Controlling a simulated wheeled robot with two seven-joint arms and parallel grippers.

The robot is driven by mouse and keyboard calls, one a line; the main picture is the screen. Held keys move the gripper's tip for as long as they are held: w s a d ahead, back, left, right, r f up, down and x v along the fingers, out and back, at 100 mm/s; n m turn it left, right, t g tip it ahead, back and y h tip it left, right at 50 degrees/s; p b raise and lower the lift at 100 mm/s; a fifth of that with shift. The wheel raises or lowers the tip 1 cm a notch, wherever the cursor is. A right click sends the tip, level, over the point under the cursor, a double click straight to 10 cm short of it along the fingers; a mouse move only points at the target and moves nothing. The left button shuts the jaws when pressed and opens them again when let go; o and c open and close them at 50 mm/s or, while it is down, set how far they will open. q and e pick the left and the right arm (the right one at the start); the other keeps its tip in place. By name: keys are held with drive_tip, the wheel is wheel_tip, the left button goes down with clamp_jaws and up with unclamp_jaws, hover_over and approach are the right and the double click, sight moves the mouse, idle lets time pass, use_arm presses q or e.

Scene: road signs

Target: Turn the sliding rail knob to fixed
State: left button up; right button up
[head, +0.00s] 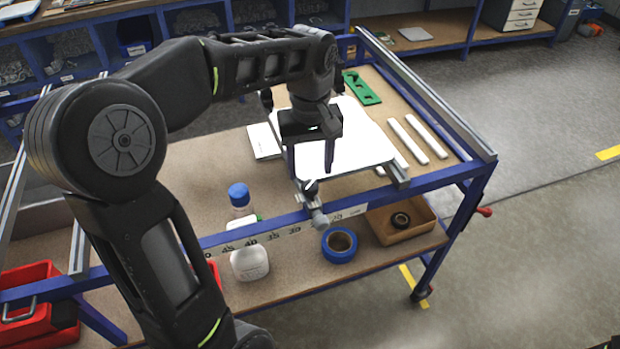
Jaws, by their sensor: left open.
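The sliding rail knob (311,187) is a small dark knob on a grey clamp (317,213) at the front edge of the blue-framed workbench. The knob's fixed or loose setting is too small to read. My right gripper is not in view.
The lower shelf holds a blue tape roll (339,245), a wooden box (420,222) and white bottles (249,263). Open floor lies to the right.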

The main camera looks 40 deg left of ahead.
sight(310, 184)
use_arm(q)
drive_tip(key=shift+f, duration=2.4)
clamp_jaws()
